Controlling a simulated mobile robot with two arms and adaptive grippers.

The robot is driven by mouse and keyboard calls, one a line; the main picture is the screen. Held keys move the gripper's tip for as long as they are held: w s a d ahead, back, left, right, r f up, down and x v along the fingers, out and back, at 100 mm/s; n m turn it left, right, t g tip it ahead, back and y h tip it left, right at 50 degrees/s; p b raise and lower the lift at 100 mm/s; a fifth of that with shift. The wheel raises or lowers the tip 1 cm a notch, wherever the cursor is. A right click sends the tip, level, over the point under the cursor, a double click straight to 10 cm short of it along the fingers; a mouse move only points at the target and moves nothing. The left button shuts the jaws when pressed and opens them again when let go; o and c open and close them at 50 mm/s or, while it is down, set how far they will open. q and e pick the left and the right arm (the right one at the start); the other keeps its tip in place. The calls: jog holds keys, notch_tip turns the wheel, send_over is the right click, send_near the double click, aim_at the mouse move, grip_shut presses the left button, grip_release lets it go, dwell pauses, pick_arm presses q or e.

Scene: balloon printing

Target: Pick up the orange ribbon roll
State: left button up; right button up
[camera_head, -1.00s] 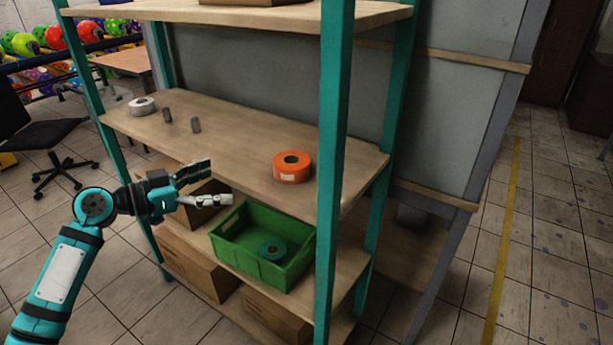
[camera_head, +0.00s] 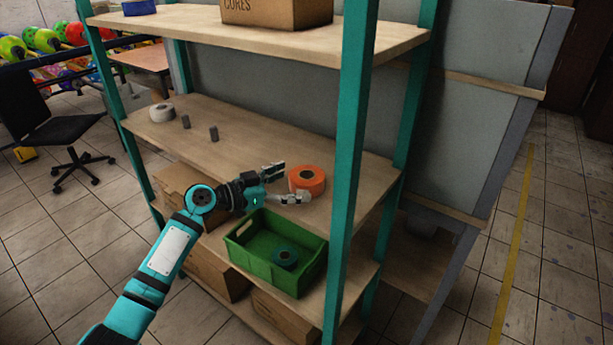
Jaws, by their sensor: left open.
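The orange ribbon roll (camera_head: 308,179) lies flat on the middle shelf (camera_head: 240,150), close to its front edge and left of the right front post. My left gripper (camera_head: 291,183) is open just to the left of the roll, at about shelf height. Its two fingers point right towards the roll, one further back and one nearer the front. The fingertips are at the roll's near side; I cannot tell whether they touch it. My right gripper is not in view.
A green crate (camera_head: 238,247) with a teal roll (camera_head: 285,257) in it stands on the lower shelf, below my gripper. A white roll (camera_head: 162,112) and two small grey blocks (camera_head: 213,133) lie further left on the middle shelf. A teal post (camera_head: 352,150) stands right of the orange roll.

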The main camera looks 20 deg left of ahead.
aim_at(299, 178)
pick_arm(q)
jog(key=x, duration=0.3)
jog(key=shift+s+a, duration=0.1)
jog(key=shift+c, duration=0.7)
jog(key=c, duration=1.1)
jog(key=shift+c, duration=0.2)
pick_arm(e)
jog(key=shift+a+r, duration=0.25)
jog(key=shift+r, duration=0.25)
pick_arm(q)
jog(key=shift+r, duration=0.65)
jog(key=shift+s+r+b, duration=0.2)
jog(key=shift+r+b, duration=0.3)
jog(key=shift+r, duration=0.55)
jog(key=s+r+b, duration=0.1)
jog(key=s+b, duration=0.1)
jog(key=s, duration=1.3)
jog(key=shift+s+r+b, duration=0.3)
jog(key=shift+s+b, duration=0.05)
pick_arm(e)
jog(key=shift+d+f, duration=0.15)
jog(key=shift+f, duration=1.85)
